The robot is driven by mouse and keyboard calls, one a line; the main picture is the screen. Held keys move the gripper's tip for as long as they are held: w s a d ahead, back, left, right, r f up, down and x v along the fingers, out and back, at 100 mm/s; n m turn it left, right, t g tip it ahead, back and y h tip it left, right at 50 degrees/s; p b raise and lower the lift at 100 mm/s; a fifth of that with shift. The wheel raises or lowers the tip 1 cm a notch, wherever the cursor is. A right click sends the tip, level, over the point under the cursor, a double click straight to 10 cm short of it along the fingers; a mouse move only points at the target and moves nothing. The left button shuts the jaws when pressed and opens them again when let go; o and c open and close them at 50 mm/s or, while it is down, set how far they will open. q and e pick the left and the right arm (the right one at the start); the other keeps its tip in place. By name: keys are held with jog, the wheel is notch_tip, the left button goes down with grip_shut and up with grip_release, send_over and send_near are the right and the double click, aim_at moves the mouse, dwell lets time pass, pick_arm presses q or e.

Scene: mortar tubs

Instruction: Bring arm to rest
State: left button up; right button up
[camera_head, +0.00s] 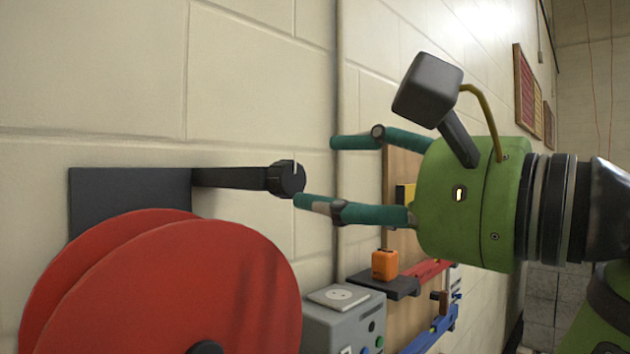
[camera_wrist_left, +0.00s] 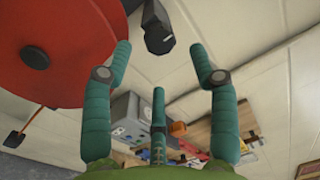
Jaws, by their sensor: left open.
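My left gripper (camera_head: 318,171) is open, its green fingers spread apart with nothing between them. In the head view its lower fingertip appears right beside the round end of a black wall bracket (camera_head: 230,178). In the left wrist view the dark bracket end (camera_wrist_left: 158,25) lies beyond the spread fingertips (camera_wrist_left: 158,50); whether a finger touches it I cannot tell. My left arm comes in from the right side of the head view. My right gripper is not in view.
A large red reel (camera_head: 200,275) stands below the bracket. A grey box (camera_head: 350,318) with a socket and buttons is beside it. An orange block (camera_head: 385,264) sits on a dark shelf (camera_head: 398,286) near a wooden board. The pale wall is close behind.

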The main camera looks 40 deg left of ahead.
pick_arm(q)
jog(key=shift+d+f, duration=0.1)
jog(key=shift+d, duration=0.8)
